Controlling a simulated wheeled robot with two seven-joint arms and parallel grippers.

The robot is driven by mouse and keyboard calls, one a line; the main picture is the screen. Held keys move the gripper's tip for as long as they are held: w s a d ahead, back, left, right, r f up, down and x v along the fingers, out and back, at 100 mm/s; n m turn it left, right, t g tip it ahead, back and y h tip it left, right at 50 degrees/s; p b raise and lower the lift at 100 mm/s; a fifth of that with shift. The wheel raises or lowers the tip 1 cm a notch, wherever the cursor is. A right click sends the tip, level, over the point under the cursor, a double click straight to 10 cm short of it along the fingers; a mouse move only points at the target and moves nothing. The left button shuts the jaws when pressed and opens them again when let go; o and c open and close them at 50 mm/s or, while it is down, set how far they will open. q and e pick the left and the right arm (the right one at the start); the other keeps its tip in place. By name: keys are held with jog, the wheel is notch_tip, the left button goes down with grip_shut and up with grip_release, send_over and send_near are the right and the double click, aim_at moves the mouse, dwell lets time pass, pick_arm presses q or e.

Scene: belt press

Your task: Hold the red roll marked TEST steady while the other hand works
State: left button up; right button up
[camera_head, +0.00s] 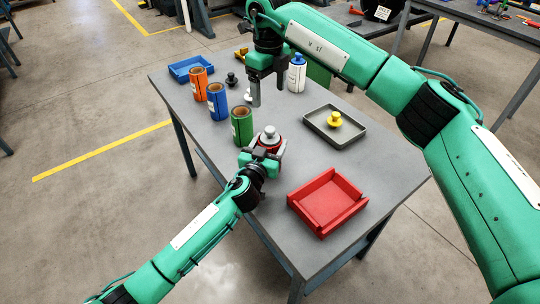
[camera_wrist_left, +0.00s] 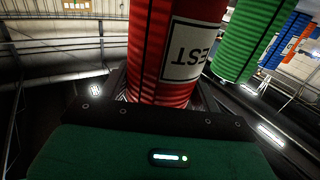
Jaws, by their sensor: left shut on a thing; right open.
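The red roll (camera_head: 268,147) stands near the table's front left edge, with a grey knob-like piece (camera_head: 269,131) on its top. My left gripper (camera_head: 264,158) is shut on it. In the left wrist view the red roll (camera_wrist_left: 165,55) rises between the jaws, and part of its white label reads "EST", turned over; the rest of the word is hidden.
Green (camera_head: 242,126), blue (camera_head: 217,100) and orange (camera_head: 198,84) rolls stand in a line behind the red one. A red tray (camera_head: 347,182) lies to its right. A grey tray (camera_head: 310,112) holds a yellow knob (camera_head: 334,119). A blue tray (camera_head: 179,71) is at the far left.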

aim_at(270, 128)
pick_arm(q)
jog(key=shift+c, duration=0.5)
pick_arm(e)
jog(key=n, duration=0.1)
jog(key=d+f+n+y, duration=0.1)
jog(key=n, duration=0.1)
jog(key=shift+d+f, duration=0.1)
jog(key=shift+d, duration=0.05)
jog(key=f+n, duration=0.1)
jog(key=f, duration=0.3)
jog(key=f+n, duration=0.1)
jog(key=f, duration=0.3)
jog(key=a+f+n, duration=0.1)
jog(key=f, duration=0.3)
jog(key=shift+f+y, duration=0.4)
jog(key=c, duration=1.2)
jog(key=shift+r, duration=0.3)
jog(key=shift+r, duration=0.9)
